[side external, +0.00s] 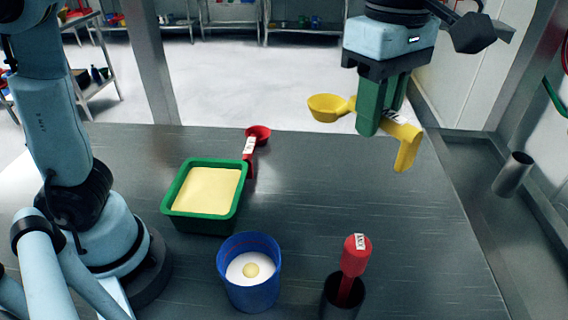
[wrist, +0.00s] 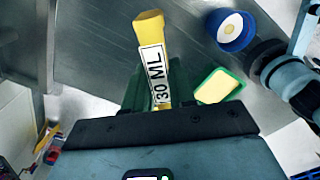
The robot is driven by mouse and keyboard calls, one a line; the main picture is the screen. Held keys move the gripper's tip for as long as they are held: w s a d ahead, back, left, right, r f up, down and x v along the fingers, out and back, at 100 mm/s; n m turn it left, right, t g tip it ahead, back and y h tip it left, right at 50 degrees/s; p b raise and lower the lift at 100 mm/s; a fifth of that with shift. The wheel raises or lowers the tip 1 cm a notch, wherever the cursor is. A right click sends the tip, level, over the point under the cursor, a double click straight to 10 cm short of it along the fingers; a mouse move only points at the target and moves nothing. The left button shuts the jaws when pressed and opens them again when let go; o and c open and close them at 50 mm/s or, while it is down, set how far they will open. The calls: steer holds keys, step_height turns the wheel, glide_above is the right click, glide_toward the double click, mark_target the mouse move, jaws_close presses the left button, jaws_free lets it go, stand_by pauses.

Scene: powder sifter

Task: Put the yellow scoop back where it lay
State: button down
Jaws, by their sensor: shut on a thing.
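The yellow scoop (side external: 328,107) is held up in the air above the back right of the table, its cup to the left and its bent handle end to the right. My gripper (side external: 377,122), with green fingers, is shut on the scoop's handle. In the wrist view the yellow handle (wrist: 150,25) shows with a white label reading 30 ML, between the green fingers (wrist: 158,95). The scoop's cup is mostly hidden in that view.
A green tub (side external: 170,205) of yellow powder stands left of centre, with a red scoop (side external: 258,134) behind it. A blue cup (side external: 262,297) with white powder stands in front. A red-handled tool (side external: 357,256) stands in a black holder (side external: 340,303). The table's right side is clear.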

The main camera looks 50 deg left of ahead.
steer(key=w+a+f+m, duration=0.1)
steer(key=w+a, duration=0.6)
steer(key=a, duration=0.4)
steer(key=w+a+f, duration=0.1)
steer(key=w+a, duration=0.7)
steer(key=a, duration=0.4)
step_height(320, 180, down, 22)
steer(key=shift+s+d+r, duration=0.1)
steer(key=shift+s+d, duration=0.05)
steer(key=shift+f, duration=0.6)
steer(key=c, duration=0.8)
jaws_free()
steer(key=shift+c, duration=0.2)
steer(key=shift+r, duration=0.1)
